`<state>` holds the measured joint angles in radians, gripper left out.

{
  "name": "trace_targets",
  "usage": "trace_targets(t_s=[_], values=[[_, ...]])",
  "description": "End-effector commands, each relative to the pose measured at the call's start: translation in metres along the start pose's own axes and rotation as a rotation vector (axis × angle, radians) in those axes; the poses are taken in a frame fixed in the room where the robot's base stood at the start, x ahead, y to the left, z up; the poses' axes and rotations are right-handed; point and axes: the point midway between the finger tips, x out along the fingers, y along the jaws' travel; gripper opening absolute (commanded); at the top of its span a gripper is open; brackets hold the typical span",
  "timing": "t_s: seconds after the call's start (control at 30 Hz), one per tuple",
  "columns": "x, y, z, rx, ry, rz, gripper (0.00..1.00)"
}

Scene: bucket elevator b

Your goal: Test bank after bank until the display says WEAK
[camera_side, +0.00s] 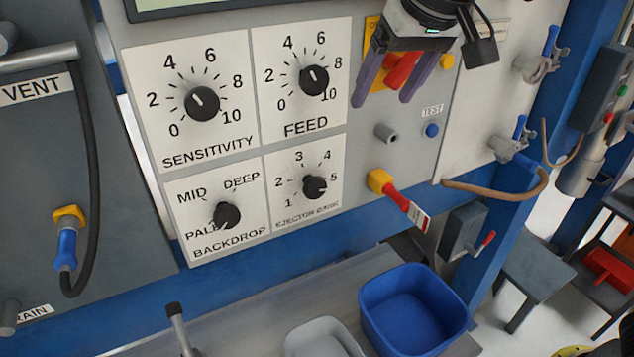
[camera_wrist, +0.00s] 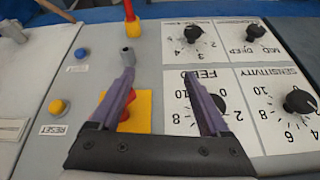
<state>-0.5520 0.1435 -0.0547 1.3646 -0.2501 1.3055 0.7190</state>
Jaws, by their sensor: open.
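The EJECTOR BANK knob (camera_side: 314,187) is black, on a white dial at the lower right of the dial group; its pointer seems to face right, near 5. It also shows in the wrist view (camera_wrist: 193,33). The blue TEST button (camera_side: 431,130) sits to its upper right; the wrist view shows it at the left (camera_wrist: 81,54). Only the display's greenish lower edge (camera_side: 190,5) shows; no text is readable. My gripper (camera_side: 382,102) is open and empty before the panel, above the TEST button's level, its purple fingers apart in the wrist view (camera_wrist: 158,74).
A red switch (camera_side: 402,68) on a yellow plate lies behind my fingers. A grey stub (camera_side: 386,132) and a yellow-and-red tagged handle (camera_side: 400,202) stick out below. A yellow RESET button (camera_wrist: 58,106) is nearby. A blue bin (camera_side: 414,305) stands below the panel.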

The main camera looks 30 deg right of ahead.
Motion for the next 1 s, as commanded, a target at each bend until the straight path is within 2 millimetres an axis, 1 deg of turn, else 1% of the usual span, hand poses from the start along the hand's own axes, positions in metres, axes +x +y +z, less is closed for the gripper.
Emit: trace_targets(t_s=[0.03, 0.1, 0.23, 0.37, 0.47, 0.9, 1.0], values=[[0.01, -0.023, 0.002, -0.04, -0.012, -0.004, 0.8], [0.022, -0.046, 0.008, -0.081, -0.028, -0.007, 0.8], [0.04, -0.069, 0.025, -0.137, -0.063, 0.0, 0.8], [0.044, -0.073, 0.029, -0.148, -0.065, -0.004, 0.8], [0.056, -0.073, 0.03, -0.147, -0.066, -0.002, 0.8], [0.14, -0.072, 0.035, -0.146, -0.068, -0.001, 0.8], [0.155, -0.072, 0.036, -0.146, -0.066, -0.003, 0.8]])
